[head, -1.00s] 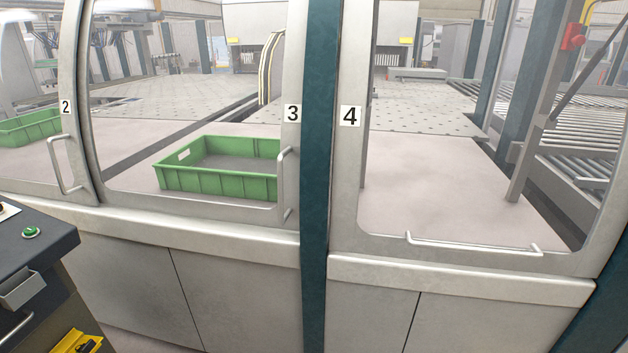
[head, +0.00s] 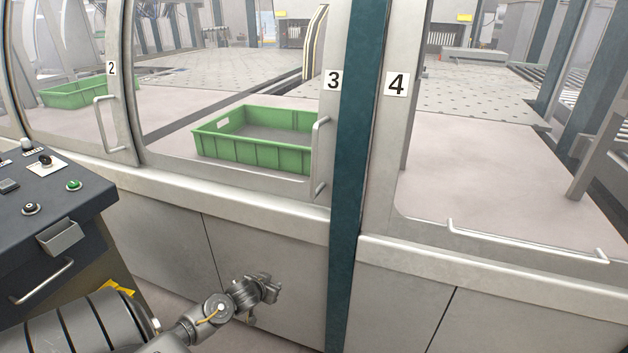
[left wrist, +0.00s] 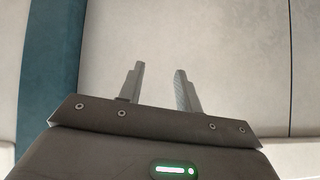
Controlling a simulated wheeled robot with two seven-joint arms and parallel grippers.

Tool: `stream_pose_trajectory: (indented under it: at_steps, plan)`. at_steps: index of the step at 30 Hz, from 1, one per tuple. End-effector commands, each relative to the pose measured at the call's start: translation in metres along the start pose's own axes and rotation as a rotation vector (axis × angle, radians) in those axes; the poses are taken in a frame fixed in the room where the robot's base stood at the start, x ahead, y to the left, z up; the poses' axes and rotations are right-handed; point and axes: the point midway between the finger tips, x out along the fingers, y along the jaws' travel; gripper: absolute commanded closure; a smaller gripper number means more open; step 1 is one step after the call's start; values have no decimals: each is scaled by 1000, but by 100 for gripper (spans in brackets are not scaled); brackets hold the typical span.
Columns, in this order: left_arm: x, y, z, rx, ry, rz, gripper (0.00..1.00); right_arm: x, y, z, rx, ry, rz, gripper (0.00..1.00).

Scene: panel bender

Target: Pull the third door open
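The third door (head: 262,172), a clear pane in a grey metal frame marked "3", is in the middle of the head view and looks shut. Its vertical bar handle (head: 319,158) is on the right side of the frame, beside the dark teal post. My left gripper (head: 272,288) is below the handle and to its left, in front of the lower grey panel, apart from the handle. In the left wrist view its two fingers (left wrist: 157,88) are spread with nothing between them. My right gripper is not in view.
Door 2 (head: 121,152) with its own handle is to the left; door 4 (head: 440,240) with a low horizontal handle is to the right. A dark control console (head: 60,210) stands at the left near my arm. Green crates (head: 255,155) are behind the panes.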

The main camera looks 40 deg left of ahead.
Motion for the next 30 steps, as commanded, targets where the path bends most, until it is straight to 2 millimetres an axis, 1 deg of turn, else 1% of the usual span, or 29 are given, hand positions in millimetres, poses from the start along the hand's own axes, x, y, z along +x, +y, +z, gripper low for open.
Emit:
stream_pose_trajectory:
  at_steps: [1,2,3,5,6,8,9,12,13,15,18,23,26,30]
  plan:
    - [-18,-6,-65,-13,108,2,66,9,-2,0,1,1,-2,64]
    - [-33,-8,-101,-28,166,5,66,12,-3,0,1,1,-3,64]
    - [-57,-8,-144,-43,240,13,66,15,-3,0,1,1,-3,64]
    - [-96,-3,-199,-62,345,31,66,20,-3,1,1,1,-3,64]
    - [-124,2,-229,-71,408,47,66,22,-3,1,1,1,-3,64]
    - [-163,11,-263,-78,489,71,66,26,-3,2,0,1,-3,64]
    - [-188,18,-280,-81,536,89,66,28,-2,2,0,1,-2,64]
    - [-237,33,-306,-85,627,130,66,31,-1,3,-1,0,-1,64]
    - [-249,36,-310,-84,646,139,66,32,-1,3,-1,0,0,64]
    - [-269,42,-318,-84,680,158,66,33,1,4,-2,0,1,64]
    - [-284,48,-322,-84,705,173,66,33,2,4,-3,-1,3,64]
    - [-288,49,-324,-86,711,176,66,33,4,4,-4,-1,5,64]
    - [-284,49,-327,-88,711,176,66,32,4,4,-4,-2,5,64]
    - [-272,51,-338,-89,712,175,66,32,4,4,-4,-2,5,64]
